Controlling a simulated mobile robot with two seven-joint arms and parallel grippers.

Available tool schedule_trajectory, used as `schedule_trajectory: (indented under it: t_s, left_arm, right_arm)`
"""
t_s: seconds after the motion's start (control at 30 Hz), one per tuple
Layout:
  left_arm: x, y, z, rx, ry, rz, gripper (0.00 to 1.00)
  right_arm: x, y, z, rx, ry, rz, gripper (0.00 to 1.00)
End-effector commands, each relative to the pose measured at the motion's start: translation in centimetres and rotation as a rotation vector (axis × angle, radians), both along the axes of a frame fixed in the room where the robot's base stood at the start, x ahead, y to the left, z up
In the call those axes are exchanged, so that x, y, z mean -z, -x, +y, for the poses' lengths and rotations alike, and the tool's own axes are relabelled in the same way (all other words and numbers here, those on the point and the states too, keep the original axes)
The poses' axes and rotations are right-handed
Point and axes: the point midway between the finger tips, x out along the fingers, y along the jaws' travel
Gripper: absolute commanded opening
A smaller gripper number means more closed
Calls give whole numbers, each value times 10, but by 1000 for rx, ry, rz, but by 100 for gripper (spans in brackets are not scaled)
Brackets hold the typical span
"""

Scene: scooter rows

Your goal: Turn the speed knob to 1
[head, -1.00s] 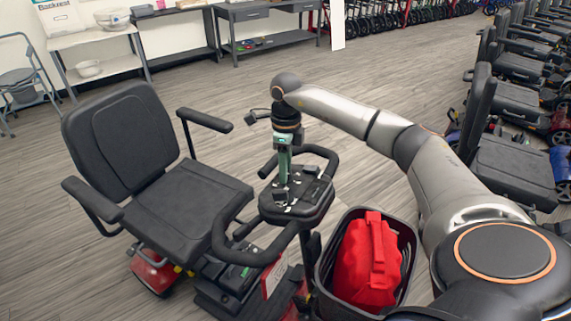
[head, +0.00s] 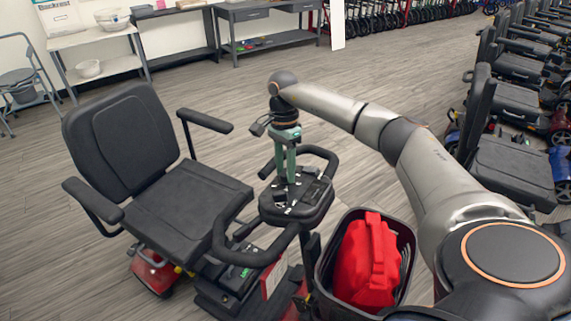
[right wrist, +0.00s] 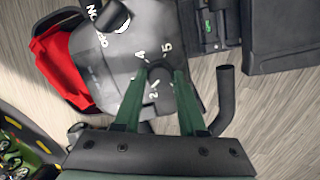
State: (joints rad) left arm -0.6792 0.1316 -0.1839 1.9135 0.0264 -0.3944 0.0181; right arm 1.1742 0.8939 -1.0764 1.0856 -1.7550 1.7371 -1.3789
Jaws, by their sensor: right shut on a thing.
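The speed knob (right wrist: 158,70) is a small dark knob on the scooter's grey control panel (right wrist: 120,65), with white marks such as 5 and 2 around it. Its pointer direction is hard to make out. My right gripper (right wrist: 157,78) points down with its green fingers shut on the knob, which is partly hidden between the tips. In the head view the right gripper (head: 287,182) stands upright over the control panel (head: 312,197) on the scooter's tiller. My left gripper is not in view.
Black loop handlebars (head: 328,157) surround the panel. A basket (head: 411,238) with a red bag (head: 366,262) hangs at the front. The scooter's black seat (head: 185,203) is to the left. More scooters (head: 515,165) line the right side. Open floor lies behind.

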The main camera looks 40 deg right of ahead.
Motion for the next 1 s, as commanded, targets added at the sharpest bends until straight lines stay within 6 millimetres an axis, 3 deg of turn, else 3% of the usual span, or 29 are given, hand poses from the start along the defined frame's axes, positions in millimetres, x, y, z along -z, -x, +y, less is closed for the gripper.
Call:
schedule_trajectory:
  t_s: [1.0]
  left_arm:
    - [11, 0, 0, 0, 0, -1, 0]
  right_arm:
    - [-1, -3, 2, -957, -141, 41, 0]
